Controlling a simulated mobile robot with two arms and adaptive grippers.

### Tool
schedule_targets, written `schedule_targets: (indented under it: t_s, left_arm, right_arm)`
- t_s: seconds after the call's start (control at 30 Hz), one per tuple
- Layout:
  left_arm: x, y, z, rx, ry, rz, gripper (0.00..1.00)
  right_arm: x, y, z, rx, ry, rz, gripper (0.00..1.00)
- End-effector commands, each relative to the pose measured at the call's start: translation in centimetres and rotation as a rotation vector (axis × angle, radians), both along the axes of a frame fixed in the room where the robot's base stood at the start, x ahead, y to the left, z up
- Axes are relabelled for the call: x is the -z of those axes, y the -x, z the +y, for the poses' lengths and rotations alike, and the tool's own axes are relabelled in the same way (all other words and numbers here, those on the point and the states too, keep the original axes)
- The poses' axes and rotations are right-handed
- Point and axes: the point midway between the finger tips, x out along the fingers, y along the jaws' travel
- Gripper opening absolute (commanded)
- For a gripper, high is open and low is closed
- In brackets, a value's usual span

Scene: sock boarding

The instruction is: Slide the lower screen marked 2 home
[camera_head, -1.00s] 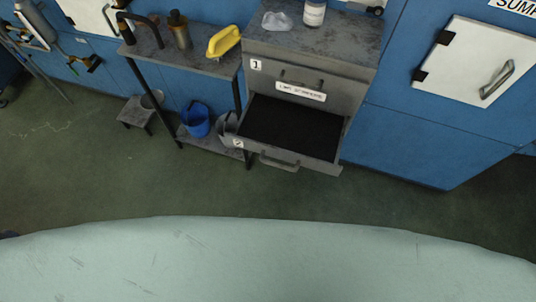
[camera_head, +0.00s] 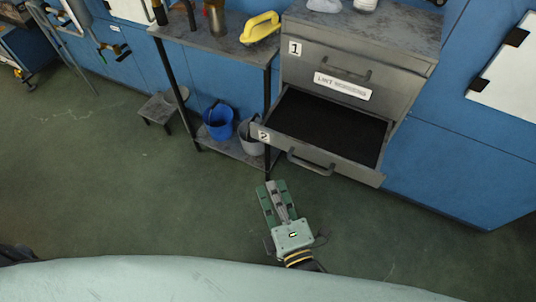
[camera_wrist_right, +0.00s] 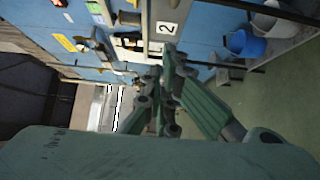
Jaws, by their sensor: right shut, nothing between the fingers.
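The lower screen (camera_head: 325,125) is a grey drawer with a black inside, pulled out of the grey cabinet. Its front has a bar handle (camera_head: 311,163) and a white label 2 (camera_head: 263,136) at its left end. The label 2 (camera_wrist_right: 168,28) also shows turned sideways in the right wrist view. My right gripper (camera_head: 271,187) is shut and empty, below and left of the handle in the head view and apart from the drawer front. It also shows in the right wrist view (camera_wrist_right: 169,58). My left gripper is not in view.
The upper screen (camera_head: 345,70), marked 1, is shut above. The green floor in front is clear.

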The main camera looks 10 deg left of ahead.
Motion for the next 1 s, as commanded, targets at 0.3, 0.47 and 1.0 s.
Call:
schedule_targets:
  t_s: [0.3, 0.47, 1.0]
  left_arm:
    - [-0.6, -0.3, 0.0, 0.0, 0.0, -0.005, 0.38]
    - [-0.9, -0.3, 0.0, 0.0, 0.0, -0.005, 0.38]
    - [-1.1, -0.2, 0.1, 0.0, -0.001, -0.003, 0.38]
  right_arm:
    - [-0.2, -6.1, 3.1, -0.001, -0.003, 0.0, 0.0]
    - [-0.2, -8.8, 3.4, -0.001, 0.002, -0.001, 0.0]
    - [0.0, -11.3, 2.5, 0.0, -0.001, 0.004, 0.0]
